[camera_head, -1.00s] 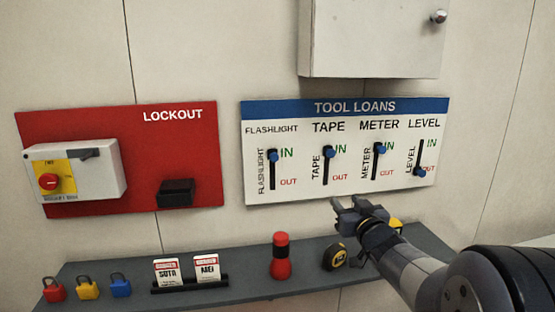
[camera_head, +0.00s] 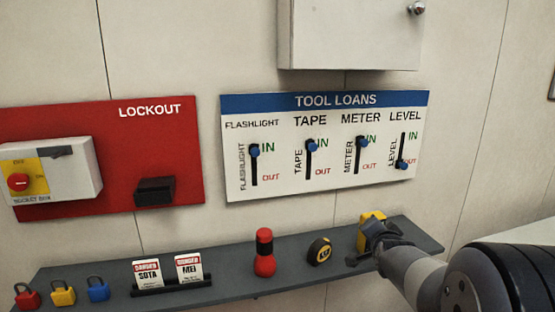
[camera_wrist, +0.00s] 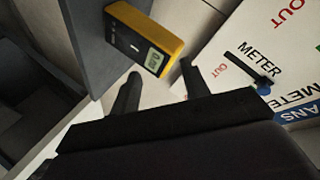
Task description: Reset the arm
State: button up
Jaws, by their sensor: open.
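My gripper (camera_head: 366,243) is at the right part of the grey shelf, in front of the yellow meter (camera_head: 370,222), which it partly covers in the head view. In the wrist view my gripper (camera_wrist: 158,92) has its two dark fingers spread apart with nothing between them.
The shelf (camera_head: 220,262) also holds a tape measure (camera_head: 320,251), a red flashlight (camera_head: 265,254), tag cards and several padlocks. Above are the TOOL LOANS board (camera_head: 290,188), its LEVEL slider down at OUT and the others at IN, the red LOCKOUT board (camera_head: 110,135) and a white cabinet (camera_head: 345,35).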

jog(key=shift+s+d+f+m+g, duration=0.15)
jog(key=shift+d+f+m+g, duration=0.05)
jog(key=shift+f+m, duration=0.25)
jog(key=shift+s+d+f+m+g, duration=0.15)
jog(key=shift+d+f+m+g, duration=0.05)
jog(key=shift+f+m, duration=0.25)
